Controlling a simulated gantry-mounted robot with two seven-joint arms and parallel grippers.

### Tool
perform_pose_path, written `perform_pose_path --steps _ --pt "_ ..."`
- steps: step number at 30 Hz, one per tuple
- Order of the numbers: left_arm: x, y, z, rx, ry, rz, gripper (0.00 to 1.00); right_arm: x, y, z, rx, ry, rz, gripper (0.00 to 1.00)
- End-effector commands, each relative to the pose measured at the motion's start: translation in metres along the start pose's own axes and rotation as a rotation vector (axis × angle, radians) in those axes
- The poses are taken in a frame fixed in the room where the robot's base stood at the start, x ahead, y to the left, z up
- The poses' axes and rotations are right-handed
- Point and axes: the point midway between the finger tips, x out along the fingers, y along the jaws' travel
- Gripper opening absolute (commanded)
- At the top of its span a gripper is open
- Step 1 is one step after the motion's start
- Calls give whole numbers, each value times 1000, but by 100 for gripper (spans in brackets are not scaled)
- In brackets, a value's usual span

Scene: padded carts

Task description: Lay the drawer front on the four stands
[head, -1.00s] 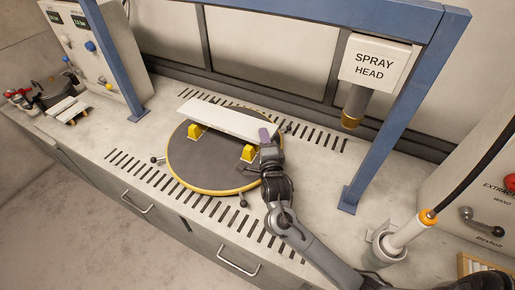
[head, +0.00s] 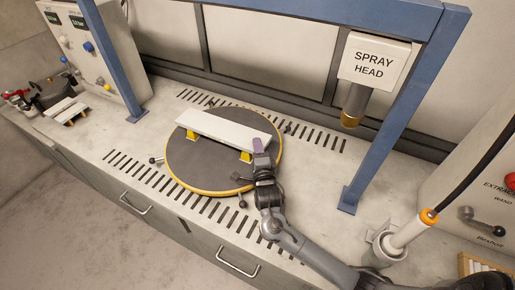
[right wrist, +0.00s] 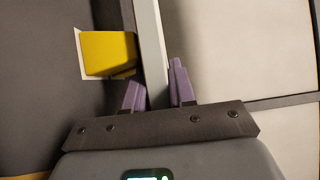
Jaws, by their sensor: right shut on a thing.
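The white drawer front (head: 220,128) is a long flat board over the round dark turntable (head: 188,172) with the yellow rim. Two yellow stands (head: 246,156) and (head: 193,134) show at its near edge; other stands are hidden under or behind it. My right gripper (head: 258,146) is shut on the board's right end. In the right wrist view its purple fingers (right wrist: 158,88) are on either side of the board (right wrist: 150,50), with a yellow stand (right wrist: 108,53) beside it. Whether the board touches the stands is unclear. My left gripper is not in view.
A spray head (head: 353,105) hangs from the blue frame (head: 387,110) at the right. A wand in a holder (head: 405,238) stands at the lower right. A control box (head: 88,50) and white slats (head: 66,110) are at the left. The slotted bench around the turntable is mostly clear.

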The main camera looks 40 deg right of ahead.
Motion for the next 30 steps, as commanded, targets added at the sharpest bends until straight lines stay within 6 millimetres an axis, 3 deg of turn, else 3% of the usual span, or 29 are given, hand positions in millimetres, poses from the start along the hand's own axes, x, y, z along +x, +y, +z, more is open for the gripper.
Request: perform_pose_path --steps 5,6,10,22,30 --pt "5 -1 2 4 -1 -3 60 0 4 0 3 1 -3 0" --pt "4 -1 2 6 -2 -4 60 0 4 0 -1 0 1 31" --pt "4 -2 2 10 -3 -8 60 0 5 0 -1 -1 2 50" --pt "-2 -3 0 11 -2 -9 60 -2 0 2 -2 -5 5 50" --pt "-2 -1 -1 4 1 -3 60 -43 2 1 1 -3 6 50"
